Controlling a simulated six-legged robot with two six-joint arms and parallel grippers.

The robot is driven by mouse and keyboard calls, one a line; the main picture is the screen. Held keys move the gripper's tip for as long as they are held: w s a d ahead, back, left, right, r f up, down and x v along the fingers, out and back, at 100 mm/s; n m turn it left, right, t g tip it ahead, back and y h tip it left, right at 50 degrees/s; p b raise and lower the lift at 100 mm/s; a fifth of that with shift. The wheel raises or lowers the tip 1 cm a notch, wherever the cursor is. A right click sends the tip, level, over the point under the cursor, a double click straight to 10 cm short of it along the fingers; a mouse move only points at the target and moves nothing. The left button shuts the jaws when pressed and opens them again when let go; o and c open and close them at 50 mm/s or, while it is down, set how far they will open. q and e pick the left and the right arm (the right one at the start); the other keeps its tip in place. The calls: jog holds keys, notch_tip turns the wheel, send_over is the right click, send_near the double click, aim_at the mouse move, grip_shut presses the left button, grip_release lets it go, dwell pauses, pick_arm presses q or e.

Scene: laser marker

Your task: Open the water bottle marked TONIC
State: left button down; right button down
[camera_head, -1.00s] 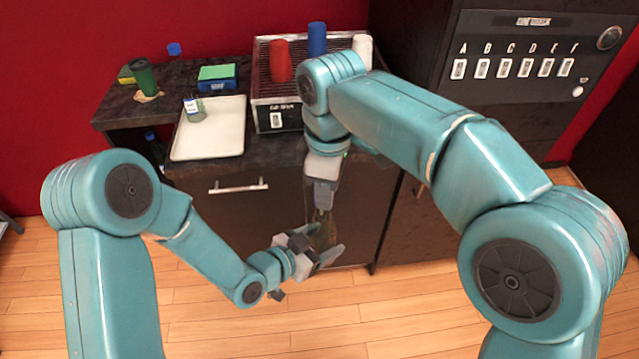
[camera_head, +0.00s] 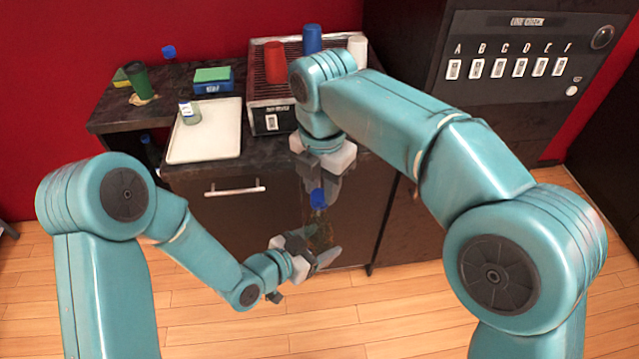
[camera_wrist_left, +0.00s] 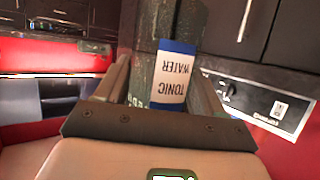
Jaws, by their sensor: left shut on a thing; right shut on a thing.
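The TONIC WATER bottle (camera_head: 319,234) is dark, see-through glass and stands about upright in front of the cabinet. Its white and blue label (camera_wrist_left: 173,80) reads TONIC WATER, upside down, in the left wrist view. My left gripper (camera_head: 318,255) is shut around the bottle's body; its fingers flank the bottle in the left wrist view (camera_wrist_left: 160,85). My right gripper (camera_head: 324,186) points down from above, at the blue cap (camera_head: 317,198), and is shut on it. I cannot tell whether the cap still touches the bottle's neck.
A pale tray (camera_head: 207,143) holds a small labelled jar (camera_head: 190,113). Red (camera_head: 275,62), blue (camera_head: 312,39) and white cups stand on the rack machine behind. A green cup (camera_head: 139,83) and a blue-green sponge box (camera_head: 212,82) are at left. A lettered panel (camera_head: 515,66) is at right.

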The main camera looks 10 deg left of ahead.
jog(key=shift+r, duration=0.2)
jog(key=shift+r, duration=0.9)
